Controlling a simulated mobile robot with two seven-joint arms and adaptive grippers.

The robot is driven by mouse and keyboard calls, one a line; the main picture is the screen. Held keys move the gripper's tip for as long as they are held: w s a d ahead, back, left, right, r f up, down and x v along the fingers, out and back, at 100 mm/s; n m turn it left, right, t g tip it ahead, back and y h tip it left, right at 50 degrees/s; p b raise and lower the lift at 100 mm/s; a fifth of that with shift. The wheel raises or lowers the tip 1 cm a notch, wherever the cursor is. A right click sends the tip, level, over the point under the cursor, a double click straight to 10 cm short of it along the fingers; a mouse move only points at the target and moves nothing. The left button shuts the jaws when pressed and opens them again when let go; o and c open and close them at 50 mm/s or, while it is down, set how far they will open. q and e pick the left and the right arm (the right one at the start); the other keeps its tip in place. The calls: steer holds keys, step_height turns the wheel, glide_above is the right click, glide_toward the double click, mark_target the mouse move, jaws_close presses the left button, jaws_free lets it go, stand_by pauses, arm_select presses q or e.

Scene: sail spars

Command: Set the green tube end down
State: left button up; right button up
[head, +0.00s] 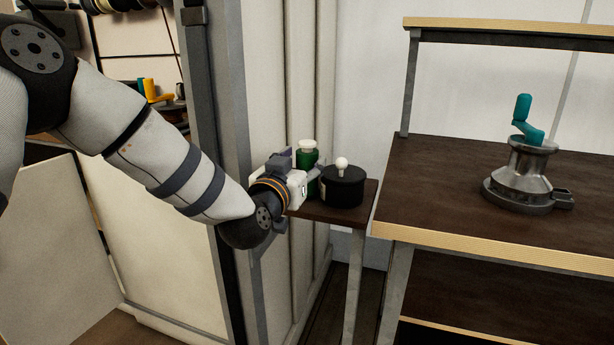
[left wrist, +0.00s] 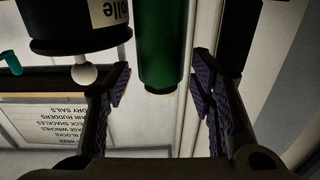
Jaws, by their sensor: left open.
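The green tube (head: 306,158) stands upright on a small dark side table (head: 326,216), partly hidden behind my left gripper (head: 316,172). A pale cap-like piece shows at its top in the head view. In the left wrist view, which appears upside down, the green tube (left wrist: 163,45) reaches in from the top edge. Its visible end lies between the fingertips of my open left gripper (left wrist: 160,82), with a gap on each side. I cannot tell its depth relative to the fingertips. My right gripper is in neither view.
A black round pot (head: 343,187) with a white knob stands close beside the tube; it also shows in the left wrist view (left wrist: 75,35). A tall cabinet (head: 215,100) is at the left. A bench (head: 430,190) at the right carries a metal winch (head: 527,170) with a teal handle.

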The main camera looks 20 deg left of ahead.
arm_select(q)
steer(key=w, duration=0.3)
steer(key=shift+w, duration=0.35)
steer(key=shift+r, duration=0.2)
steer(key=c, duration=1.1)
